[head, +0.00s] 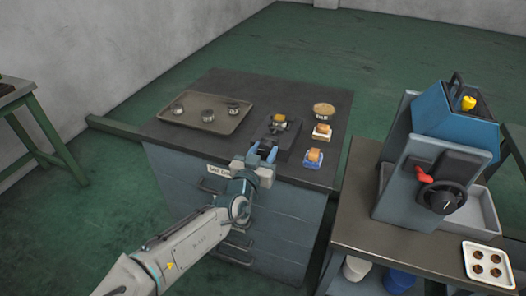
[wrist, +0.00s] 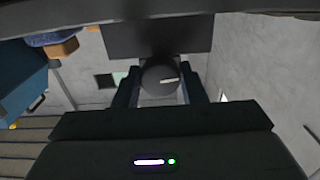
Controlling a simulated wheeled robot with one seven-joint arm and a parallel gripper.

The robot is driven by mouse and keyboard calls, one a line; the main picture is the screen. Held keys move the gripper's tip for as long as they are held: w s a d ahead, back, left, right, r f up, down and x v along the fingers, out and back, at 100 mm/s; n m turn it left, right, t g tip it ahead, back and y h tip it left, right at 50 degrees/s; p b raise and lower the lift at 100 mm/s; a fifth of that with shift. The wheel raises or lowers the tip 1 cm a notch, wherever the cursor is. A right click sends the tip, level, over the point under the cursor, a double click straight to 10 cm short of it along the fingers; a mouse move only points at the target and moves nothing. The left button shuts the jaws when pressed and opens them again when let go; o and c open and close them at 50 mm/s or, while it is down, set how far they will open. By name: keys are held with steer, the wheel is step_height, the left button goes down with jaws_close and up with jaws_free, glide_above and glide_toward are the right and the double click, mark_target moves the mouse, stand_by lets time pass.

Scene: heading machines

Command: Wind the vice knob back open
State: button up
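The dark vice (head: 291,133) stands on the bench top with a yellowish round piece (head: 279,118) at its far end. My gripper (head: 264,152) is at the vice's near end, and the knob is hidden there in the head view. In the wrist view the round dark vice knob (wrist: 158,79) shows a pale mark tilted slightly from horizontal. It sits between the two fingers of my gripper (wrist: 160,88) and fills the gap between them, with no clear space on either side. The fingers appear closed on it.
A tray (head: 182,122) with several metal parts lies left on the bench (head: 227,85). A round tin (head: 324,109) and two small blocks on white (head: 321,134) and blue (head: 312,161) bases stand right. A blue machine (head: 455,125) with a black handwheel occupies the right table.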

steer(key=shift+c, duration=0.6)
steer(key=shift+n, duration=0.3)
steer(key=n+p, duration=0.1)
steer(key=n, duration=0.7)
steer(key=n+p, duration=0.1)
steer(key=n, duration=0.3)
steer(key=shift+r, duration=0.1)
steer(key=shift+n, duration=2.2)
